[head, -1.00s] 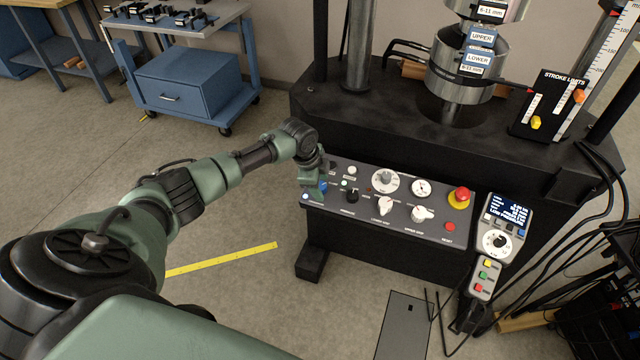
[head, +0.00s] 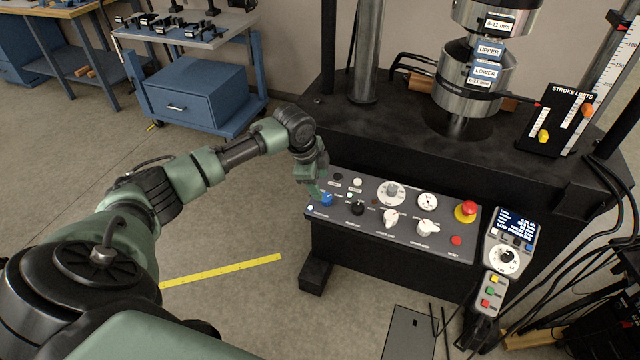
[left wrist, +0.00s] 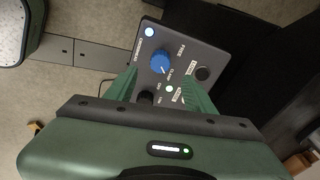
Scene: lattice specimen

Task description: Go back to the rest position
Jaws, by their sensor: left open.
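My left gripper (head: 318,194) is over the left end of the control panel (head: 440,246), close to the blue knob (head: 327,199). In the left wrist view its two green fingers (left wrist: 160,88) stand apart, with the panel between and beyond them. The blue knob (left wrist: 161,62) lies just past the fingertips, and nothing is held between them. Whether a fingertip touches the panel cannot be told. My right gripper does not show in either view.
The testing machine (head: 420,150) with its upper and lower grips stands behind the panel. A handheld controller (head: 508,243) and cables are at the right. A blue cart (head: 190,95) stands at the back left. A yellow strip (head: 222,271) lies on the open floor.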

